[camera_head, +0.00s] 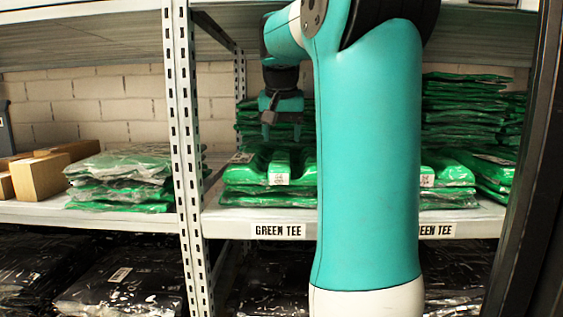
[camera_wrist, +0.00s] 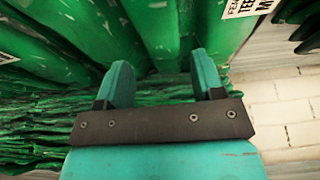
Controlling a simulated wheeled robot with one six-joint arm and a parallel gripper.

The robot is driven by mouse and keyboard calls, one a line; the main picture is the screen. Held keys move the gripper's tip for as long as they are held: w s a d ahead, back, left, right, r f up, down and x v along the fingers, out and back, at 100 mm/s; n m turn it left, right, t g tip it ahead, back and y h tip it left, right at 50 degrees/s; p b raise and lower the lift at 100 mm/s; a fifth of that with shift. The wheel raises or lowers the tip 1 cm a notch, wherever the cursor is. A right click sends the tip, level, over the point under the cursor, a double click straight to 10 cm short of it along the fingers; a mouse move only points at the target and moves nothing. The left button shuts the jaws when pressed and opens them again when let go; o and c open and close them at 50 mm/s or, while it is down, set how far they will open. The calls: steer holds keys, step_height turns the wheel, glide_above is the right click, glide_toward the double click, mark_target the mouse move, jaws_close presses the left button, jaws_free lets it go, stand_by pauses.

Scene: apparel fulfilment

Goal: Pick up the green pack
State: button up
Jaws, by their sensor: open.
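Green packs in clear plastic lie in stacks on the shelf behind the "GREEN TEE" labels. One stack (camera_head: 250,176) sits at the shelf front, left of my arm, with a white tag on it. My gripper (camera_head: 281,120) is above and toward the back of this stack. In the wrist view my gripper (camera_wrist: 160,75) has its two teal fingers apart, with green pack surface (camera_wrist: 155,25) beyond and between them. Nothing is held. Whether the fingertips touch the pack cannot be told. My arm hides the middle of the shelf.
More green packs (camera_head: 465,110) are stacked high at right. A metal post (camera_head: 185,130) stands left of the stack. Cardboard boxes (camera_head: 40,178) and another green pile (camera_head: 122,180) lie beyond it. A shelf (camera_head: 80,48) is overhead; black packs (camera_head: 125,280) lie below.

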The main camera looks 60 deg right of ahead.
mark_target(282, 152)
steer(key=b+x, duration=0.4)
steer(key=x, duration=0.1)
steer(key=shift+a+f, duration=0.1)
steer(key=shift+a, duration=0.05)
steer(key=shift+c, duration=0.3)
steer(key=c, duration=0.7)
steer(key=shift+r+p, duration=0.25)
steer(key=shift+p, duration=0.05)
